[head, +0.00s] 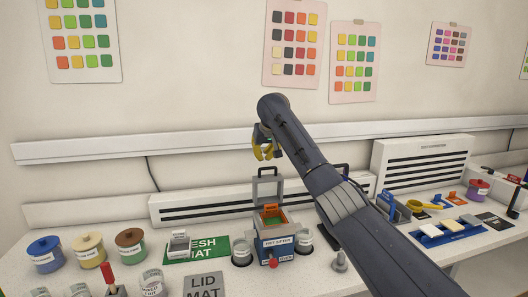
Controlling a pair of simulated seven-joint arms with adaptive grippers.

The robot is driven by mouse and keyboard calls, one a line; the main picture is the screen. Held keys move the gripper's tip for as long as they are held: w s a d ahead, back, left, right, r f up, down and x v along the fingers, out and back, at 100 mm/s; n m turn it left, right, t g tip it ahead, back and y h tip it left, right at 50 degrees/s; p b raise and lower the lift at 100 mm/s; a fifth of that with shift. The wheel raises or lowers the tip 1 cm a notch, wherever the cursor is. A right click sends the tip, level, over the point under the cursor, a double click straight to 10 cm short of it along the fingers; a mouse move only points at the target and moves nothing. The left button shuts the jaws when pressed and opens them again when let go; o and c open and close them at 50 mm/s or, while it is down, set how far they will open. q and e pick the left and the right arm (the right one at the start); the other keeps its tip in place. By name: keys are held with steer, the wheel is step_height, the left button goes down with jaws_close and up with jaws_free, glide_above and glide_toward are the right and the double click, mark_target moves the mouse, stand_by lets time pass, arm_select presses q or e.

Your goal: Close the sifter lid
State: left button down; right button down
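The sifter (275,244) is a blue-grey box labelled as a frit sifter, standing on the bench in the middle of the head view. Its top is open and shows a green and orange inside. The sifter lid (267,189), a grey frame with a handle on top, stands upright at the back of the box. A red knob (274,264) is on the front. My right gripper (263,154), with yellow fingers, is above the lid in the picture, apart from it. Its fingers look spread and nothing shows between them. My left gripper is out of view.
Jars (46,254) stand at the left. A green mesh mat (211,250) and a grey lid mat (204,286) lie left of the sifter. Small cups flank the sifter. A blue tray (449,234) with pale blocks is at the right. My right arm crosses above the bench.

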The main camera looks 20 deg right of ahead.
steer(key=shift+s+a+f, duration=0.1)
steer(key=shift+s+f, duration=0.1)
steer(key=shift+s, duration=0.6)
steer(key=shift+s+f, duration=0.2)
steer(key=shift+s, duration=0.6)
